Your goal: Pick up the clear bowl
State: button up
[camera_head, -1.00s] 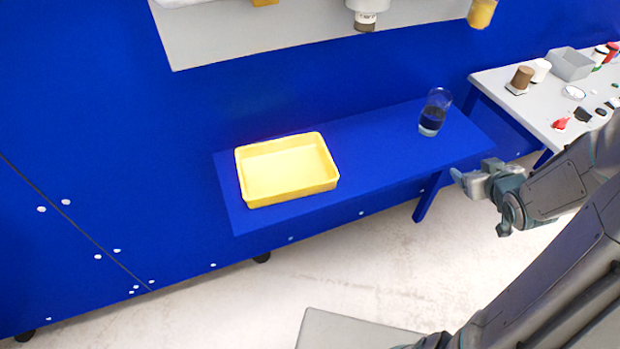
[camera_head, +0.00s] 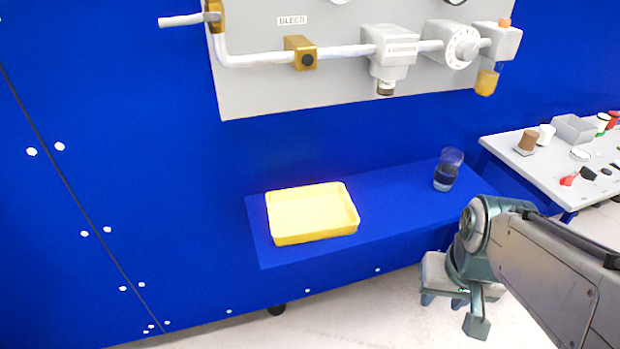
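A clear glass vessel (camera_head: 448,169), shaped more like a tumbler than a bowl, stands upright at the right end of the blue shelf (camera_head: 400,208). It looks dark blue in its lower part, and I cannot tell whether that is contents or the shelf seen through it. My gripper (camera_head: 450,300) hangs in front of and below the shelf, pointing down, apart from the vessel.
A yellow tray (camera_head: 312,212) sits on the shelf's left part. A grey panel with pipes and valves (camera_head: 390,48) is above. An amber cup (camera_head: 486,82) hangs at its right. A side table (camera_head: 540,170) with small items stands right. The shelf between tray and vessel is clear.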

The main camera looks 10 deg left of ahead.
aim_at(447, 172)
jog(key=u, duration=0.6)
jog(key=i, duration=0.3)
jog(key=u, duration=3.65)
jog(key=k, duration=1.8)
jog(key=z, duration=1.65)
